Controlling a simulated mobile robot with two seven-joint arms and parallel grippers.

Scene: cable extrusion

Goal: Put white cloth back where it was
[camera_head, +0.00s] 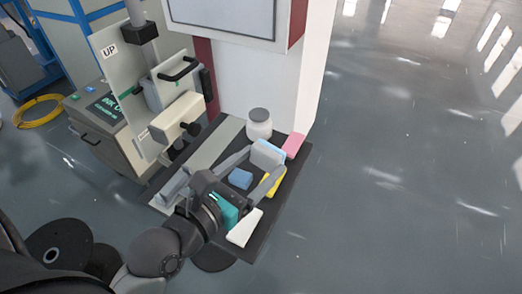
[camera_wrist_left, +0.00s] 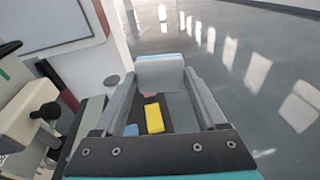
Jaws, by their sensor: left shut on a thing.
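My left gripper (camera_head: 267,160) reaches over the dark work surface from the lower left. Its two long grey fingers are shut on a folded white cloth (camera_head: 268,153) with a light blue edge. In the left wrist view the white cloth (camera_wrist_left: 160,73) sits between the fingertips (camera_wrist_left: 160,76), with the blue edge on top. It appears held above the surface, but the exact gap is hard to tell. Another white piece (camera_head: 244,229) lies at the near edge of the surface, beside the gripper body. My right gripper is not in view.
A blue block (camera_head: 240,178), a yellow block (camera_head: 273,181) and a pink block (camera_head: 294,145) lie on the dark surface (camera_head: 225,243). A lidded white jar (camera_head: 259,128) stands at the back. A machine (camera_head: 140,130) stands left. Open floor (camera_head: 420,200) lies right.

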